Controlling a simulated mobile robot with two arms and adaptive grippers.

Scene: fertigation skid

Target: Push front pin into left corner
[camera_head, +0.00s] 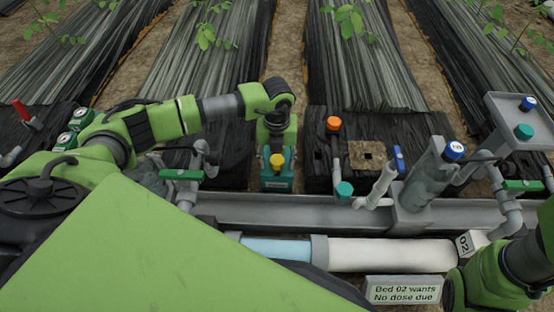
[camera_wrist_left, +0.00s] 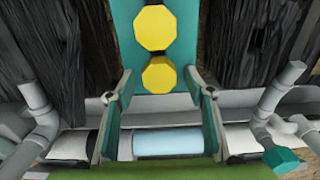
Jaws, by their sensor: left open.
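My left gripper (camera_head: 277,138) hangs down over a teal block (camera_head: 277,182) with a yellow knob (camera_head: 277,160) on it. In the left wrist view my open left gripper (camera_wrist_left: 160,80) has one finger on each side of the teal block (camera_wrist_left: 180,40). Two yellow eight-sided knobs sit in a row there, the nearer one (camera_wrist_left: 158,74) between the fingertips and the farther one (camera_wrist_left: 155,27) beyond it. Nothing shows clamped, and contact cannot be told. No part is clearly marked as the front pin or the left corner. My right arm shows at lower right; its gripper is out of view.
A grey rail (camera_head: 300,210) and a white and light-blue pipe (camera_head: 390,254) run across the front. An orange-capped valve (camera_head: 333,124), a teal knob (camera_head: 344,189) and a blue-capped grey post (camera_head: 454,151) stand to the right. A brown holed plate (camera_head: 367,156) lies behind.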

